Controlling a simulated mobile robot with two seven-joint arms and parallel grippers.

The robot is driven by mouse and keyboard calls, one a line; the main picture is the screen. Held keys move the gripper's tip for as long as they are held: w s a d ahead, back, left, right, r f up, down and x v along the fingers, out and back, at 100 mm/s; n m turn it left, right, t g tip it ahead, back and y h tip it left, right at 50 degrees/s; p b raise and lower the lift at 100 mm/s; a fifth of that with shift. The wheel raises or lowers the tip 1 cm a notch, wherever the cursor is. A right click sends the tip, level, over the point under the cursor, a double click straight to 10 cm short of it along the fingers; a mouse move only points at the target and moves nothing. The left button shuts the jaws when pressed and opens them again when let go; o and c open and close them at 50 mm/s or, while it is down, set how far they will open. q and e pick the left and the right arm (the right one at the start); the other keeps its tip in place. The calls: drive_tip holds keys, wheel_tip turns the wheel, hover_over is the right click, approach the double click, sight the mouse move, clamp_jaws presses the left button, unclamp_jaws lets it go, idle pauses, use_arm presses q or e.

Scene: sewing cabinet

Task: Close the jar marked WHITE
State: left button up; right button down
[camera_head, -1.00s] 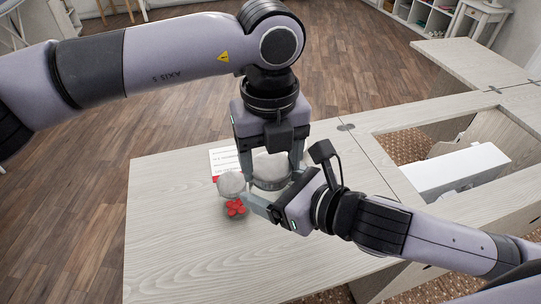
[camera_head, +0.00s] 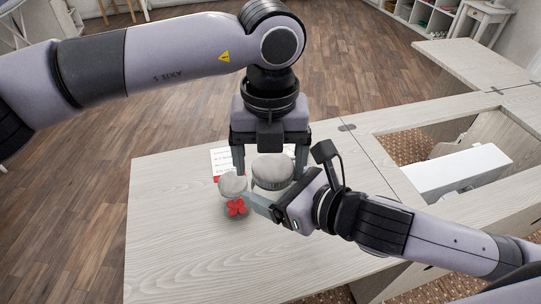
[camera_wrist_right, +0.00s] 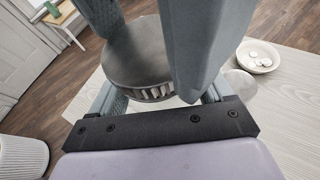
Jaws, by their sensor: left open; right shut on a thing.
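A jar with a round grey lid (camera_head: 272,171) stands on the table between my grippers. The right wrist view shows the lid (camera_wrist_right: 138,50) close up, with a ribbed band under its rim. No WHITE marking is readable. My left gripper (camera_head: 270,160) points down from above, open, with one finger on each side of the lid. Its two fingers also flank the lid in the right wrist view. My right gripper (camera_head: 262,196) comes in low from the right and is shut on the jar, below the lid. Its fingertips are largely hidden.
A second, smaller round grey-topped thing (camera_head: 232,185) and a red cluster (camera_head: 237,207) lie just left. A white card (camera_head: 222,160) lies behind. A dish of white pieces (camera_wrist_right: 257,58) shows in the wrist view. The front-left table (camera_head: 175,245) is clear; a recess with a white box (camera_head: 455,172) is right.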

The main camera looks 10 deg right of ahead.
use_arm(q)
drive_tip(key=shift+s+d+r, duration=0.15)
drive_tip(key=shift+d, duration=0.1)
drive_tip(key=shift+r, duration=0.25)
wheel_tip(320, 180, up, 4)
drive_tip(key=shift+f, duration=0.1)
drive_tip(key=shift+a, duration=0.1)
drive_tip(key=shift+c, duration=0.2)
drive_tip(key=shift+r+n, duration=1.6)
drive_tip(key=shift+r, duration=0.15)
drive_tip(key=shift+f, duration=0.15)
drive_tip(key=shift+f, duration=3.9)
